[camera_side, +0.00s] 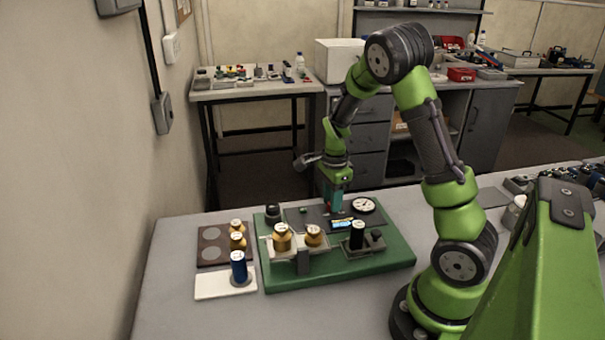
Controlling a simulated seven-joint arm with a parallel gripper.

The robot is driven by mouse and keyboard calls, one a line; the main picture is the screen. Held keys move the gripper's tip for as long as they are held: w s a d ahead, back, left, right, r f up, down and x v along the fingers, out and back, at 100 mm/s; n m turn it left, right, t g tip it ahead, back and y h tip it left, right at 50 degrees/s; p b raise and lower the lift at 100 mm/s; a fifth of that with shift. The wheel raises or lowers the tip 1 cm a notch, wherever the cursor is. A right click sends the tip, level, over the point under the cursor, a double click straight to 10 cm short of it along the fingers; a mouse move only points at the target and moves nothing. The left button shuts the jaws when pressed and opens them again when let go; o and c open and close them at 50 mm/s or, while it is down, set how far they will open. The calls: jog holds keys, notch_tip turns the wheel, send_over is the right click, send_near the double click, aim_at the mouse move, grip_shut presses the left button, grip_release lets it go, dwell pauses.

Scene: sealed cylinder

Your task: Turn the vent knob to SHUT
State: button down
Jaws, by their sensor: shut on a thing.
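My gripper (335,208) points straight down over the dark panel (300,221) at the back of the green base (390,258). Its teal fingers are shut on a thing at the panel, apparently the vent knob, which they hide. The knob's setting and any SHUT mark cannot be read. A round white dial gauge (363,204) sits just right of the fingers. A small lit blue display (342,224) is just in front of them.
A blue cylinder (239,266) stands on a white plate (215,287).

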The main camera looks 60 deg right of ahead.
jog(key=n, duration=1.3)
jog(key=shift+n, duration=0.4)
jog(key=shift+r+n, duration=0.1)
jog(key=shift+n, duration=1.8)
jog(key=c, duration=0.8)
grip_release()
jog(key=shift+c, duration=0.2)
